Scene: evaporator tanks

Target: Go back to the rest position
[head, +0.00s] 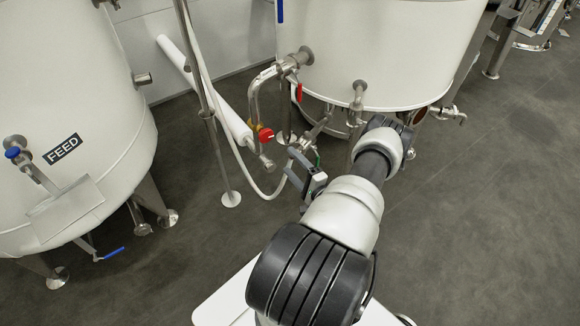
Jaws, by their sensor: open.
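My arm reaches from the bottom middle up towards the tank with pipes at the back, and bends left at its wrist. My gripper (291,167) is at the end, open, with its dark fingers pointing left. I see nothing between the fingers. It is in front of the pipework under the back tank (385,50). A red valve handle (267,135) is up and left of the gripper. A white hose (258,190) hangs just left of the fingers; whether they touch it I cannot tell.
A white tank labelled FEED (75,110) stands on legs at the left, with a blue-handled valve (110,254) low down. A steel post (215,140) rises between the tanks. Steel pipe fittings (357,97) stick out near my wrist. The dark floor (480,220) at the right is clear.

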